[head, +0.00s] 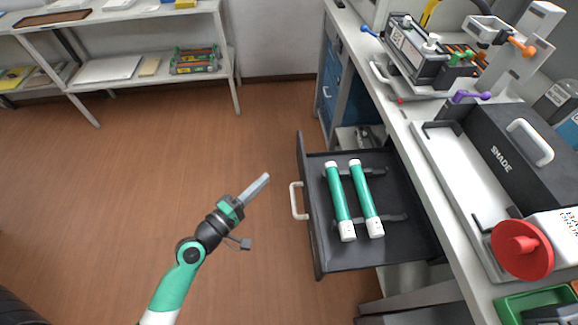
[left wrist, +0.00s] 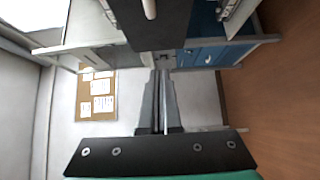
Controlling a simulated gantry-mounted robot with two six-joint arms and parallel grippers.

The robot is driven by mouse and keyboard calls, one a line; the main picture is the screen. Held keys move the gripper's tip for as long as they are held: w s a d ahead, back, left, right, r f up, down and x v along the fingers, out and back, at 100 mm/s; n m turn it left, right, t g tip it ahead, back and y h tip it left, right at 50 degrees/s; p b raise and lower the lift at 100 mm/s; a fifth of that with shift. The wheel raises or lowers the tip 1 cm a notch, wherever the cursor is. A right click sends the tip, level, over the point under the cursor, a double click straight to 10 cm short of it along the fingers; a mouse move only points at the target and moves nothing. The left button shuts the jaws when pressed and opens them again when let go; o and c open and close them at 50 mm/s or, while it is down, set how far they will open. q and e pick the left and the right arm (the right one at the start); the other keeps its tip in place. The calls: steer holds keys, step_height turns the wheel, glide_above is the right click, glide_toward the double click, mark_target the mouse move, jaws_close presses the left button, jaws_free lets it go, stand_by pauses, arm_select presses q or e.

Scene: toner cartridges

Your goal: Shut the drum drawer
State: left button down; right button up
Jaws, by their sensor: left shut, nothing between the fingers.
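The drum drawer (head: 400,243) stands pulled out from under the bench, with its dark front panel (head: 307,215) facing left and a white handle (head: 297,200) on that panel. Two green drums with white ends, a left one (head: 339,200) and a right one (head: 365,198), lie side by side in it. My left gripper (head: 265,178) is shut and empty, to the left of the handle and apart from it in the picture. The left wrist view shows its closed fingers (left wrist: 160,75), with the dark panel (left wrist: 165,30) and white handle (left wrist: 150,8) at the top. My right gripper is not in view.
A blue cabinet (head: 335,85) stands beyond the drawer. A shelf unit (head: 130,60) is at the back left. The wooden floor (head: 130,160) is open.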

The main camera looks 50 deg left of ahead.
arm_select(q)
steer(key=shift+w+d+p, duration=0.2)
steer(key=shift+w+p, duration=0.1)
steer(key=shift+w, duration=1.15)
steer(key=shift+w+d+p, duration=0.15)
steer(key=shift+w+p, duration=0.2)
steer(key=shift+w, duration=1.1)
steer(key=shift+w+d+p, duration=0.2)
steer(key=shift+w+p, duration=0.1)
steer(key=shift+w, duration=1.15)
